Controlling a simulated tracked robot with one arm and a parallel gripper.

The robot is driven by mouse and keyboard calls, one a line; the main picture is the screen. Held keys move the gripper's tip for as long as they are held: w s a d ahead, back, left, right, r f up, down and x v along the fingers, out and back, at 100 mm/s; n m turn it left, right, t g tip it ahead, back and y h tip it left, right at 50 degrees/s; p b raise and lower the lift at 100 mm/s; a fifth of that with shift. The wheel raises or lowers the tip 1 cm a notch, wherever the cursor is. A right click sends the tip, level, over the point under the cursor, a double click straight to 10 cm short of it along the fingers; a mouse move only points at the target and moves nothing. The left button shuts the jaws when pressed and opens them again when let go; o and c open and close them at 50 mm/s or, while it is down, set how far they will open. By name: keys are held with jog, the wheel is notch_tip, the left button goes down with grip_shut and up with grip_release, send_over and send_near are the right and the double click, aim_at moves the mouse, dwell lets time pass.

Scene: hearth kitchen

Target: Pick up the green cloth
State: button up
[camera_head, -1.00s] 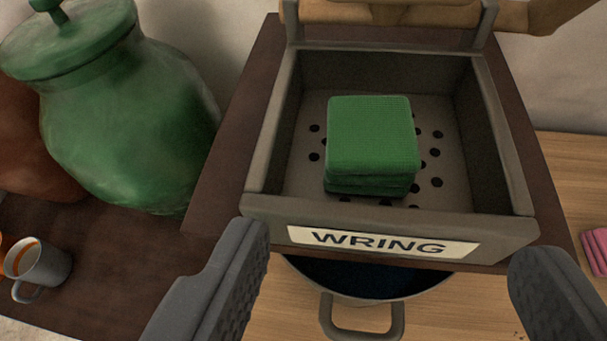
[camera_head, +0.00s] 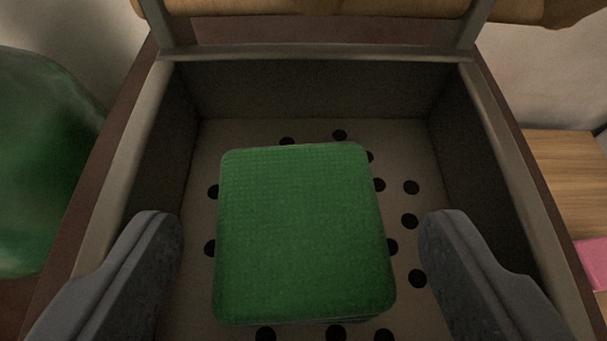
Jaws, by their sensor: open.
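The green cloth (camera_head: 303,235) is a folded, textured square stack. It lies on the perforated floor of the grey wringing box (camera_head: 497,150), near the middle of the view. My gripper (camera_head: 303,228) is open, with one finger to the left of the cloth and the other to the right. There is a gap between each finger and the cloth. The fingers appear to be over or within the box, between its side walls; their exact height above the floor is hard to tell.
The box's walls rise on the left, right and back. A large green jar (camera_head: 45,160) stands at the left. A pink cloth (camera_head: 592,262) lies on the wooden surface (camera_head: 565,185) at the right edge. Tan rollers (camera_head: 330,8) cross the top.

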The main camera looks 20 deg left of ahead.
aim_at(300, 238)
jog(key=x, duration=0.3)
jog(key=shift+b, duration=0.3)
jog(key=shift+s, duration=0.1)
jog(key=c, duration=0.8)
jog(key=shift+r, duration=0.15)
